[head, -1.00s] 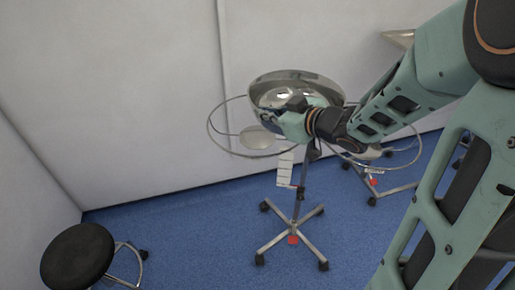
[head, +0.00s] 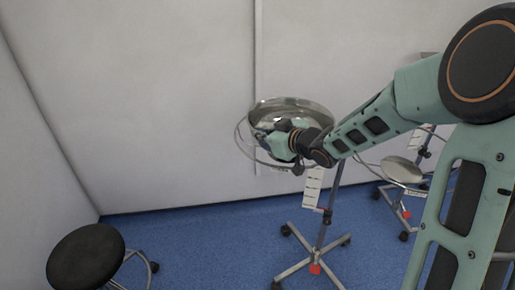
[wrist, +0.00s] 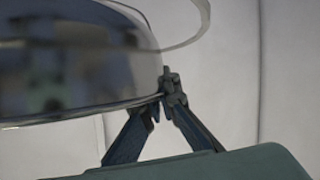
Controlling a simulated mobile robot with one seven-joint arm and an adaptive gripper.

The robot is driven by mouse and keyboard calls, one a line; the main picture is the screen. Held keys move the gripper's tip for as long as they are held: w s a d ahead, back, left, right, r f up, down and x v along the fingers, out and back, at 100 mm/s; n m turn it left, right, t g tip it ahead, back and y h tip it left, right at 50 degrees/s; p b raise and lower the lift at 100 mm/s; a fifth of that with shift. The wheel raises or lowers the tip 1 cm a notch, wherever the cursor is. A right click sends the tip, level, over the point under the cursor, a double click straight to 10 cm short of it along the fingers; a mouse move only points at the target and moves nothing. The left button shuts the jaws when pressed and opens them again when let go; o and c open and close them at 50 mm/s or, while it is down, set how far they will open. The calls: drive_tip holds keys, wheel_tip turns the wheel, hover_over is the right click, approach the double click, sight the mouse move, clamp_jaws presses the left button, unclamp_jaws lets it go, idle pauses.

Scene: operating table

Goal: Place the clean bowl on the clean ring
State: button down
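A shiny metal bowl (head: 305,108) is held at its near rim by my gripper (head: 272,142) in the head view. The bowl appears upright, with its opening upward. In the wrist view, my fingers (wrist: 172,88) are closed together on the rim of the bowl (wrist: 75,75). A thin metal ring (head: 238,142) on a wheeled stand (head: 322,235) shows left of and below the bowl in the head view. Part of a ring (wrist: 203,25) also shows beyond the bowl in the wrist view. The bowl and my gripper hide much of the ring; I cannot tell whether they touch.
A second wheeled stand (head: 403,212) with a pale round piece (head: 402,169) stands to the right. A black round stool (head: 86,256) is at the lower left. White walls (head: 130,110) close off the back and left. Blue floor between stool and stand is clear.

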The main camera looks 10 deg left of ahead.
drive_tip(key=shift+w+a+f, duration=0.15)
drive_tip(key=shift+f, duration=0.1)
drive_tip(key=f+b, duration=0.1)
drive_tip(key=f, duration=0.2)
drive_tip(key=shift+w+a+f+b, duration=0.15)
drive_tip(key=shift+a+f+b, duration=0.05)
drive_tip(key=shift+b, duration=0.2)
drive_tip(key=shift+f, duration=0.1)
drive_tip(key=c, duration=2.6)
unclamp_jaws()
drive_tip(key=shift+f, duration=0.1)
drive_tip(key=o, duration=0.4)
drive_tip(key=shift+o, duration=0.2)
